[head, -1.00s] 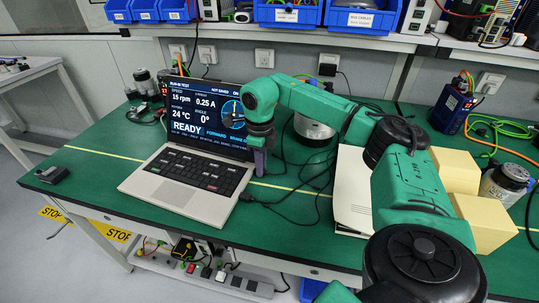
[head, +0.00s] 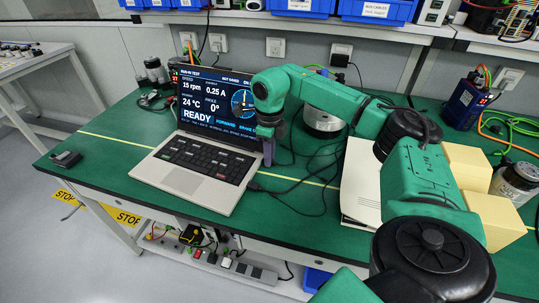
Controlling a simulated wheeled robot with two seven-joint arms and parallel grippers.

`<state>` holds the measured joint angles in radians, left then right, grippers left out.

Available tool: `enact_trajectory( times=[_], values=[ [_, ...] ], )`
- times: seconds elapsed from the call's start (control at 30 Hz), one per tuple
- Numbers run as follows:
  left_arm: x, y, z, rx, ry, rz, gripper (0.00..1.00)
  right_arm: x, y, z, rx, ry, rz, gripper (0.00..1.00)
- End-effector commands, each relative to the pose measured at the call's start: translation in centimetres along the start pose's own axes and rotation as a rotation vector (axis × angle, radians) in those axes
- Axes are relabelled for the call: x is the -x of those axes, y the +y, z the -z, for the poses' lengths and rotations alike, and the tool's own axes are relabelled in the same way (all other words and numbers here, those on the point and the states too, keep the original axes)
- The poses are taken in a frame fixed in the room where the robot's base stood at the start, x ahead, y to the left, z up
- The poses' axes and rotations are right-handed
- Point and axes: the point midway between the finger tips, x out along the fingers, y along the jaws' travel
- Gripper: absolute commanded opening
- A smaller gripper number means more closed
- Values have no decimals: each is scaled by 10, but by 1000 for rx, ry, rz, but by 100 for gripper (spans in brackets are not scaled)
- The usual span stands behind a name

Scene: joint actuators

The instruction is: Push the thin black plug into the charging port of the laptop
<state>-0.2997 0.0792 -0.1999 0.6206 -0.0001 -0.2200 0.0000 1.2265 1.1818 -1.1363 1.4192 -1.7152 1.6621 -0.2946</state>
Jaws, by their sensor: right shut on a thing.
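The open laptop (head: 199,170) stands on the green bench, its lit screen facing me. My right gripper (head: 268,160) points down beside the laptop's right edge, near the hinge end. It is shut on the thin black plug, which its fingers mostly hide. The charging port is hidden, so I cannot tell whether the plug touches it. A black connector (head: 254,187) with a cable lies on the bench by the laptop's right side, nearer to me. My left gripper is not in view.
Black cables (head: 298,190) run over the bench right of the laptop. A pale flat case (head: 359,190), yellow blocks (head: 466,166) and a round metal device (head: 324,120) stand farther right. A small dark box (head: 66,159) sits at the left edge. The bench left of the laptop is mostly clear.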

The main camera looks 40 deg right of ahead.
Motion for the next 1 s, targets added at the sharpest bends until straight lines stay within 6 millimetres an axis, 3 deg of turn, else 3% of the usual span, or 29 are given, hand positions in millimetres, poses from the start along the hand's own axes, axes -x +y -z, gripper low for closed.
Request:
enact_trajectory(
  times=[0.97,1.0],
  values=[
    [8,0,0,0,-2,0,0,0,0,-5,0,0,0,0],
    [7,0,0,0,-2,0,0,0,0,-5,0,0,0,26]
  ],
)
